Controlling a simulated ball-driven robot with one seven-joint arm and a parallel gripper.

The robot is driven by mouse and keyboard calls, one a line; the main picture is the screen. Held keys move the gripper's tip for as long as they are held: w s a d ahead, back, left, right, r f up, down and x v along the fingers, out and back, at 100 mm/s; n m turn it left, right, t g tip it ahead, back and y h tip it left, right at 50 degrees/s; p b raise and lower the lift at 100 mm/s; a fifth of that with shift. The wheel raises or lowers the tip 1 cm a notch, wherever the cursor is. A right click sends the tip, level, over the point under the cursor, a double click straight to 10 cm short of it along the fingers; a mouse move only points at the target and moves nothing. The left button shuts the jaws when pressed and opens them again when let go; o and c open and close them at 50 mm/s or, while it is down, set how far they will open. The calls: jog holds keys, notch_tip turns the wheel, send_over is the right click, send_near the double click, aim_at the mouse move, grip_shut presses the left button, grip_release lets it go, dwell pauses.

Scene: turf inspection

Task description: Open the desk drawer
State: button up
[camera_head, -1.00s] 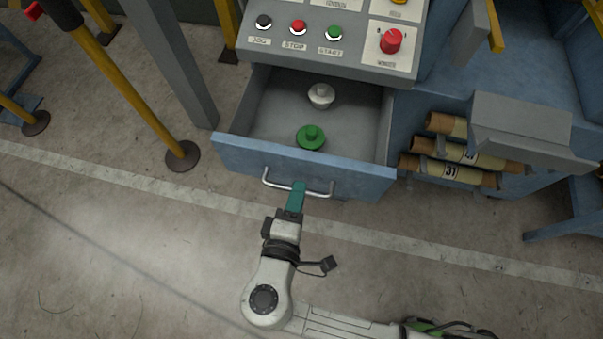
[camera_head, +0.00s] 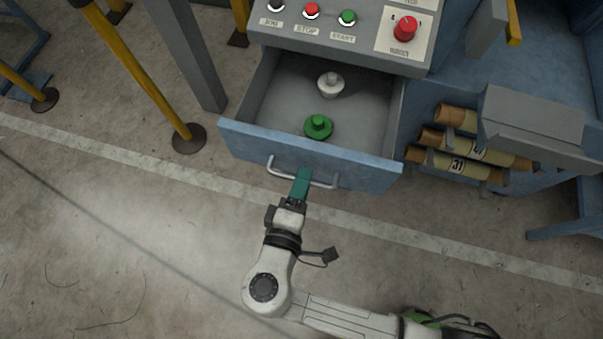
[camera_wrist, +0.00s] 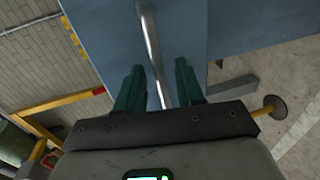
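The blue desk drawer (camera_head: 300,152) stands pulled out below the control panel, its grey inside showing. A white knobbed piece (camera_head: 331,83) and a green knobbed piece (camera_head: 318,127) lie in it. A silver bar handle (camera_head: 274,170) runs across the drawer front and also shows in the wrist view (camera_wrist: 151,40). My gripper (camera_head: 303,175) is at the handle's middle. In the wrist view, my gripper's two green fingers (camera_wrist: 158,72) stand apart on either side of the bar, with gaps beside it. Whether a finger touches the bar I cannot tell.
The control panel (camera_head: 365,40) with several buttons sits above the drawer. Labelled rolls (camera_head: 465,155) lie on a rack to the right. Yellow posts (camera_head: 145,80) with round floor bases stand to the left. The concrete floor in front is clear around my arm.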

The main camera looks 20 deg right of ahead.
jog(key=v, duration=1)
jog(key=shift+s+a+b, duration=0.2)
jog(key=shift+s+b, duration=0.15)
jog(key=shift+b, duration=0.1)
